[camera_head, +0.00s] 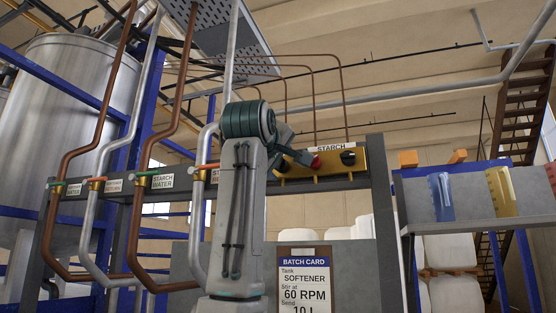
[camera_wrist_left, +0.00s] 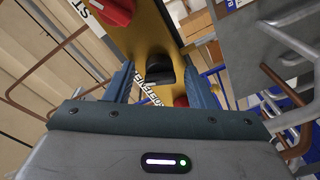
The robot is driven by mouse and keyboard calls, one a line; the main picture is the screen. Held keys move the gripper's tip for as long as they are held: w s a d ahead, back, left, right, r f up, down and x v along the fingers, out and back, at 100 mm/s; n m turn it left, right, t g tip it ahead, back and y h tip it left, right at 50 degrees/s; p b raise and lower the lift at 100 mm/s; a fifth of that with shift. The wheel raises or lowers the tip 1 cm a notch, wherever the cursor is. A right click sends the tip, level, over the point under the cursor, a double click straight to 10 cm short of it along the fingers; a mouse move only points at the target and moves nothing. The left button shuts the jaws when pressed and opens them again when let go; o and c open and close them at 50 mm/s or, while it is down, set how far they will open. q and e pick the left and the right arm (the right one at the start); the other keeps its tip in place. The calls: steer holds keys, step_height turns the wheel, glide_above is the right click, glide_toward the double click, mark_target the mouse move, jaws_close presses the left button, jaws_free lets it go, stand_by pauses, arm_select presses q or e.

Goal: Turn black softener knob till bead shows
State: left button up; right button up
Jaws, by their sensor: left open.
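A yellow panel (camera_head: 325,172) carries red and black knobs. In the wrist view a black knob (camera_wrist_left: 160,72) stands on it between two red knobs, beside a white label (camera_wrist_left: 150,90) that reads partly like "SOFTENER". My left gripper (camera_head: 300,157) is at the panel with its fingers apart; in the wrist view they sit either side of this black knob, with gaps visible. In the head view my gripper hides that knob. A red knob (camera_head: 316,162) and another black knob (camera_head: 348,158) show to its right, under the label STARCH (camera_head: 327,148). I see no bead. My right gripper is out of view.
A batch card (camera_head: 304,285) reading SOFTENER, 60 RPM hangs below the panel. Copper and grey pipes with valves, such as the starch water tag (camera_head: 162,181), stand to the left. A shelf (camera_head: 470,225) with blue and yellow jugs is at the right.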

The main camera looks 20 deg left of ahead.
arm_select(q)
steer(key=c, duration=0.9)
steer(key=m+h+b, duration=0.1)
steer(key=m+b, duration=0.1)
steer(key=m, duration=0.9)
steer(key=m+h+b, duration=0.1)
steer(key=m+b, duration=0.2)
steer(key=m, duration=0.8)
steer(key=m+h+b, duration=0.1)
steer(key=m+b, duration=0.1)
steer(key=m, duration=0.9)
steer(key=shift+w+a+f+m, duration=0.15)
steer(key=shift+f+m, duration=0.1)
steer(key=shift+m, duration=0.15)
steer(key=shift+r+m, duration=0.1)
steer(key=shift+m, duration=1.9)
steer(key=shift+c, duration=0.2)
